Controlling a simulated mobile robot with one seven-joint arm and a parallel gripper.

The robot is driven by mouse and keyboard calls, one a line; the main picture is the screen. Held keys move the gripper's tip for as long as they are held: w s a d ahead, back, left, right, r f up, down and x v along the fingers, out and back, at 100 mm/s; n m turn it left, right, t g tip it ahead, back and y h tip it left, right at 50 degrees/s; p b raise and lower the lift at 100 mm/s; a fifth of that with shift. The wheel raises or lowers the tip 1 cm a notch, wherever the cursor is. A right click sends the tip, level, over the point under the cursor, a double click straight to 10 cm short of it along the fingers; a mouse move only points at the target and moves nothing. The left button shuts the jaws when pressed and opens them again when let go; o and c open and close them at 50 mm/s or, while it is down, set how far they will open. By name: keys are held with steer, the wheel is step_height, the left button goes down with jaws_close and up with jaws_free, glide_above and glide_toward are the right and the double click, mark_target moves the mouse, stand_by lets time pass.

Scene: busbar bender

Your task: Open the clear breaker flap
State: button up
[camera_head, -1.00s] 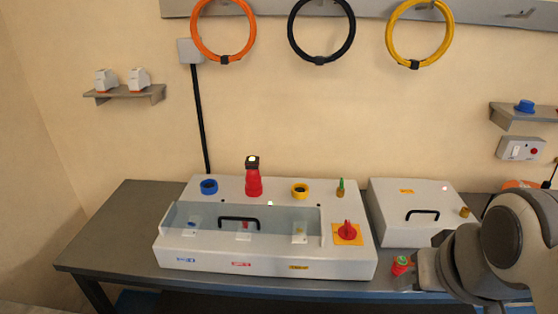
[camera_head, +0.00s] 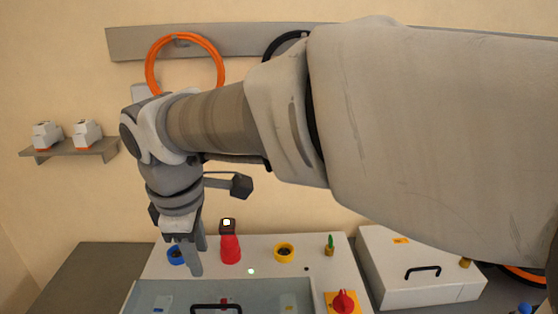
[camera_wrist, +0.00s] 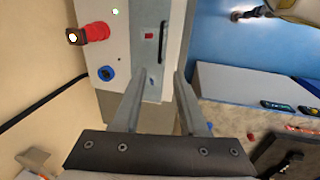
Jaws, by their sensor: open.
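The clear breaker flap (camera_head: 250,294) lies over the front recess of the white breaker box and looks closed. Its black bar handle (camera_head: 216,308) shows at the bottom edge of the head view and in the wrist view (camera_wrist: 162,42). The flap also shows in the wrist view (camera_wrist: 150,28), where its lower end lies near my fingertips. My gripper (camera_head: 195,262) is open and empty, pointing down over the left part of the box, near the blue ring. In the wrist view, my gripper (camera_wrist: 163,74) has nothing between its fingers, and the handle lies beyond the fingertips.
The box top carries a blue ring (camera_head: 176,255), a red stack light (camera_head: 230,248), a yellow ring (camera_head: 284,252) and a green-tipped post (camera_head: 330,245). A red rotary switch (camera_head: 344,300) is at right. A second white box (camera_head: 415,275) stands further right. My arm hides much of the wall.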

mark_target(214, 305)
steer(key=w+f, duration=0.1)
steer(key=f, duration=0.4)
steer(key=w+f, duration=0.1)
steer(key=f, duration=0.5)
steer(key=w+f+b, duration=0.1)
steer(key=f, duration=0.5)
steer(key=shift+w+a, duration=0.1)
steer(key=shift+a, duration=0.15)
jaws_close()
stand_by(0.6)
